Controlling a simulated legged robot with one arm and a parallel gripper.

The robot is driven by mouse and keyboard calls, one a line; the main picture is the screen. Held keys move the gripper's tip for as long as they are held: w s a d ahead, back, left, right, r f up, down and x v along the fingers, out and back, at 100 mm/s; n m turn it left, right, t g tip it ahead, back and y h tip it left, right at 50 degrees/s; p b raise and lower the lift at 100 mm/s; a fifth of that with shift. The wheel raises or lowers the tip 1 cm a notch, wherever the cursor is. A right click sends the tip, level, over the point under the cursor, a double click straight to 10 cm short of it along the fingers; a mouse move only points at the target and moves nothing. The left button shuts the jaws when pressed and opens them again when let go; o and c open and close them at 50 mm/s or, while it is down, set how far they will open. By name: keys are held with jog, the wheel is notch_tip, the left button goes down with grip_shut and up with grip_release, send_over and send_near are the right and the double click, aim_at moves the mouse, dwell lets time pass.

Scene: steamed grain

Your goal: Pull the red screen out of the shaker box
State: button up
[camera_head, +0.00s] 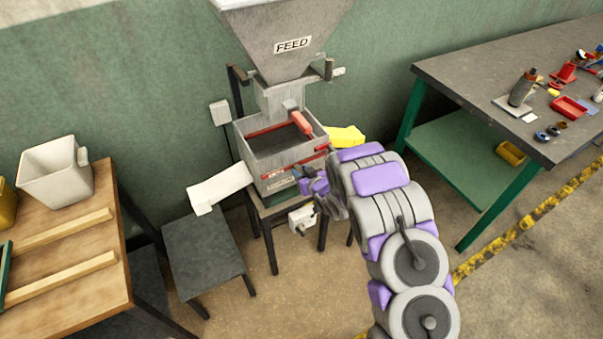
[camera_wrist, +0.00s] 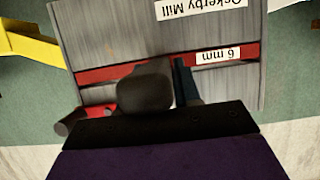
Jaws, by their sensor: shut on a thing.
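The shaker box (camera_head: 262,160) is a grey open-topped box under the hopper. The red screen (camera_head: 312,159) shows as a thin red strip along its front face. In the wrist view the red screen (camera_wrist: 98,74) runs across the grey box front (camera_wrist: 100,35), with an upside-down "6 mm" label (camera_wrist: 222,54). My gripper (camera_head: 304,180) is at the box's front. In the wrist view my gripper (camera_wrist: 165,88) is shut at the middle of the strip, on the red screen's front. The exact contact is hidden by the dark fingers.
A hopper marked FEED (camera_head: 285,70) hangs above. A yellow spout (camera_head: 345,137) juts out right, a white chute (camera_head: 219,187) left. A dark low stool (camera_head: 203,245) stands front left. A wooden table (camera_head: 60,285) is left, a workbench (camera_head: 470,85) right.

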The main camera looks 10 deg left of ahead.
grip_shut()
jog(key=shift+r+p, duration=0.2)
jog(key=shift+p, duration=0.1)
dwell(0.4)
jog(key=s+d+p, duration=0.1)
jog(key=s+d, duration=0.4)
jog(key=s, duration=0.3)
jog(key=shift+d, duration=0.3)
dwell(0.6)
jog(key=shift+s, duration=0.2)
jog(key=s+d+p, duration=0.1)
jog(key=s+d, duration=0.4)
jog(key=s, duration=0.3)
jog(key=shift+d, duration=0.3)
dwell(0.7)
jog(key=shift+s, duration=0.1)
